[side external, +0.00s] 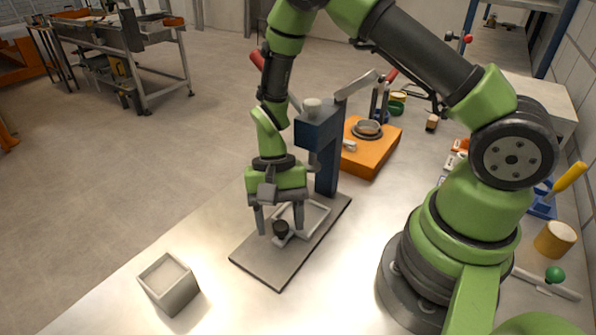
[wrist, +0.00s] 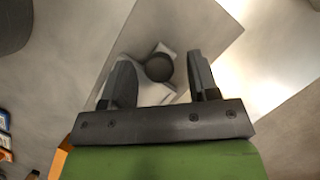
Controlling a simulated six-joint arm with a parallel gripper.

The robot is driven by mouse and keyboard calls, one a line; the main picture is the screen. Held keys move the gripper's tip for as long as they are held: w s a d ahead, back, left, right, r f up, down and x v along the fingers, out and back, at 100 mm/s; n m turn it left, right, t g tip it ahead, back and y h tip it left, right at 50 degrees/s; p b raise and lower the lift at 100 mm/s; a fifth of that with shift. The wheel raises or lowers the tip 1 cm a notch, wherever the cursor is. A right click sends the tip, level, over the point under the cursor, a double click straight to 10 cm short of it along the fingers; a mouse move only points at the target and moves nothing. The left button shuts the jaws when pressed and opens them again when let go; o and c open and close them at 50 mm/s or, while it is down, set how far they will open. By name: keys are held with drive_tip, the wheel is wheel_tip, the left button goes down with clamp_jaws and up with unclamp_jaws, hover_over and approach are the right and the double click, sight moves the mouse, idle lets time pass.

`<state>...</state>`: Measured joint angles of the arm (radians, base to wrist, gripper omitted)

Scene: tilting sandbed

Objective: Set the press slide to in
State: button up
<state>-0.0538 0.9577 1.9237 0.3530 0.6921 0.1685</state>
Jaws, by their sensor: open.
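The press has a blue column (side external: 326,165) with a red-tipped lever (side external: 258,61), standing on a grey base plate (side external: 268,264). The slide is a light frame (side external: 316,217) on that plate, with a dark round knob (side external: 281,229) at its near end. My gripper (side external: 280,226) points down over the knob, its two fingers spread on either side. In the wrist view the knob (wrist: 159,67) lies between the open fingertips (wrist: 160,75), with a gap showing on both sides. My gripper hides part of the slide, and I cannot tell how far under the press it sits.
A grey open box (side external: 168,284) stands on the bench to the left of the plate. An orange fixture (side external: 370,146) with a round part is behind the press. A wooden cylinder (side external: 555,239) and a green ball-ended lever (side external: 554,274) are at right. Bench around the plate's front is clear.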

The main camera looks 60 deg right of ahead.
drive_tip(key=shift+a, duration=0.15)
drive_tip(key=a, duration=0.7)
drive_tip(key=s+d+r+n+t, duration=0.15)
drive_tip(key=d+r, duration=0.25)
drive_tip(key=r, duration=0.7)
drive_tip(key=d+r+n+t, duration=0.1)
drive_tip(key=d+r+t, duration=0.2)
drive_tip(key=r, duration=0.9)
drive_tip(key=s+d+r+n+t+h, duration=0.1)
drive_tip(key=s+d+r+n+t, duration=0.2)
drive_tip(key=s+r+t, duration=0.2)
drive_tip(key=shift+s+d, duration=0.4)
drive_tip(key=shift+s, duration=1.45)
